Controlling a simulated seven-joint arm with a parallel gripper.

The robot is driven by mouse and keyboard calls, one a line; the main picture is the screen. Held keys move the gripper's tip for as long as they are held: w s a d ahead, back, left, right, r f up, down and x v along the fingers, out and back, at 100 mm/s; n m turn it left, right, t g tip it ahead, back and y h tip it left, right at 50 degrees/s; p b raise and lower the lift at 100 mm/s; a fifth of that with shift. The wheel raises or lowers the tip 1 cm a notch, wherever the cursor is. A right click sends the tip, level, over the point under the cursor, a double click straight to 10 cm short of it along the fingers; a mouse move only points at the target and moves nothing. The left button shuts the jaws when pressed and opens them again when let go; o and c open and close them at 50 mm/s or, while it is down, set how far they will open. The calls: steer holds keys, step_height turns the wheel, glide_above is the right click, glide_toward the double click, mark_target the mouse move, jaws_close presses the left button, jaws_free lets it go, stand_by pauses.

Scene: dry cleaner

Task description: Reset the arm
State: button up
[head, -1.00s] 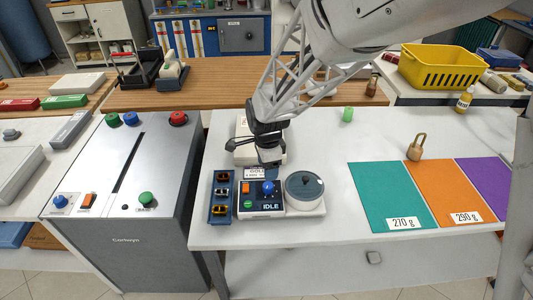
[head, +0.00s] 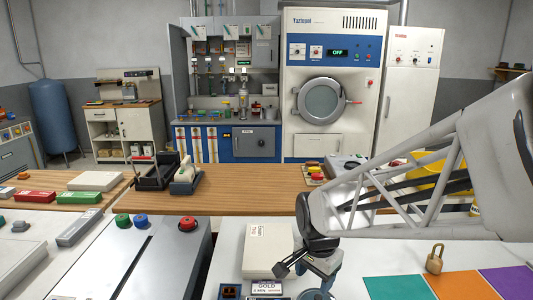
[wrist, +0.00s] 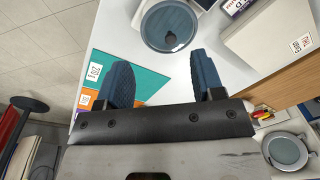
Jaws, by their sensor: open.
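My gripper (head: 294,262) is at the lower middle of the head view, in front of and to the right of an upright-looking pale box (head: 268,248). In the wrist view its two blue-grey fingers (wrist: 162,78) stand wide apart with nothing between them. Beyond the fingertips, the wrist view shows a round grey device with a dark blue top (wrist: 171,27). My pale lattice arm crosses the right of the head view and hides part of the tables behind it.
A grey metal cabinet (head: 160,262) with coloured buttons stands at the left. Teal (head: 397,288), orange and purple mats and a brass padlock weight (head: 434,258) lie at the right. A wooden counter (head: 250,203) runs behind. A yellow basket (head: 428,165) is partly hidden by my arm.

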steer(key=s+d+r+n+t, duration=0.1)
steer(key=s+d+r+n, duration=0.2)
steer(key=s, duration=0.5)
steer(key=s+d+r+n, duration=0.4)
steer(key=s+n, duration=0.2)
steer(key=s, duration=0.2)
steer(key=shift+d+r+t, duration=0.3)
steer(key=shift+r+t, duration=0.05)
steer(key=shift+t, duration=0.05)
stand_by(2.2)
